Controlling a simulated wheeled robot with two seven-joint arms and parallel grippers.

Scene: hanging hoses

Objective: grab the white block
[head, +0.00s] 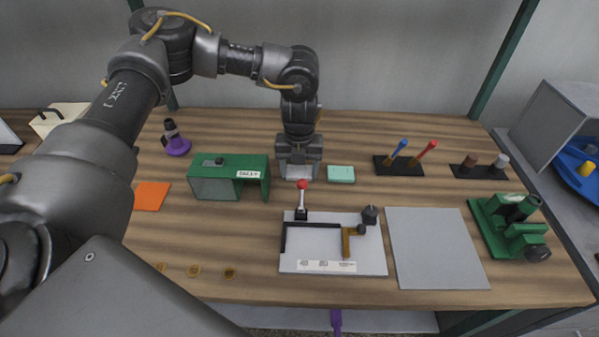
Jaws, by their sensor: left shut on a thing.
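My left gripper (298,173) points down at the back middle of the wooden table. It is shut on the white block (298,171), whose pale face shows between the fingers. The fingers hide the block's sides, and I cannot tell whether it touches the table. My right gripper is not in view.
A mint-green block (341,174) lies just right of the gripper, and a green housing (232,180) stands to its left. A red-knobbed lever (302,186) rises in front, on a white fixture plate (365,262). A grey plate (437,247) and green vise (508,230) are right.

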